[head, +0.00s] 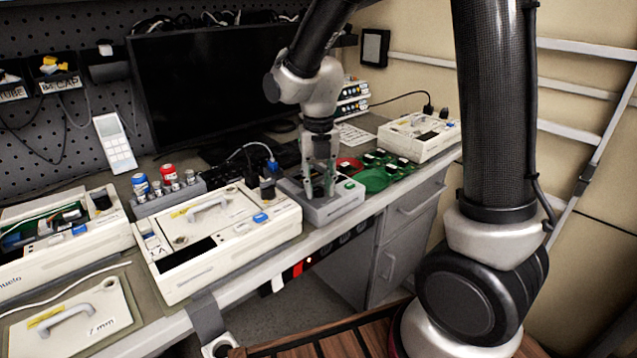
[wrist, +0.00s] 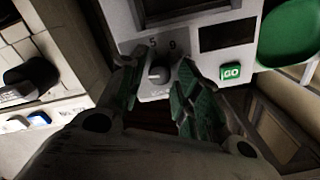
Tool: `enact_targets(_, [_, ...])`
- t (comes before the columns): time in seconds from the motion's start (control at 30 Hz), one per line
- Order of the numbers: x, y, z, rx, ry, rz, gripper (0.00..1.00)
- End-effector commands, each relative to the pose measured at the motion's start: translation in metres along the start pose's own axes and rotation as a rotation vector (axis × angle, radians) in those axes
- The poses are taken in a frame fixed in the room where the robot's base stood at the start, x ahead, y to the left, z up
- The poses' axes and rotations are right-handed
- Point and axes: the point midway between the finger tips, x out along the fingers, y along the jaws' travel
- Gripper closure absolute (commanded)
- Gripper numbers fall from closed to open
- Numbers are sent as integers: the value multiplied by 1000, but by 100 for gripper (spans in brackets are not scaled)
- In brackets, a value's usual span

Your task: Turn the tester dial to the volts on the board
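The tester (head: 345,200) is a light grey box at the bench's front edge; it also shows in the wrist view (wrist: 190,20). Its small round dark dial (wrist: 159,75) sits below the marks 5 and 9. Where the dial points is too small to tell. A green GO button (wrist: 231,71) is right of the dial. My gripper (head: 318,190) points down over the tester. In the wrist view its fingers (wrist: 157,65) are apart, one on each side of the dial. I cannot tell whether they touch it. No volts reading is legible.
A green tray (head: 374,181) and small circuit boards (head: 395,163) lie right of the tester. A dark monitor (head: 200,85) stands behind. A white device (head: 420,135) sits at the far right.

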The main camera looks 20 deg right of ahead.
Motion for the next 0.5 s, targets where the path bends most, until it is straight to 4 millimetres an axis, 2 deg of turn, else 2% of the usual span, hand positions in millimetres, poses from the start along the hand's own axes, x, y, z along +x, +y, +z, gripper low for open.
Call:
enact_targets(0.03, [-1, 0, 1, 0, -3, 1, 81])
enact_targets(0.13, [-1, 0, 0, 0, -2, 1, 99])
enact_targets(0.33, [-1, 0, 0, 52, -2, 1, 100])
enact_targets(0.5, [-1, 0, 0, 348, -2, 1, 100])
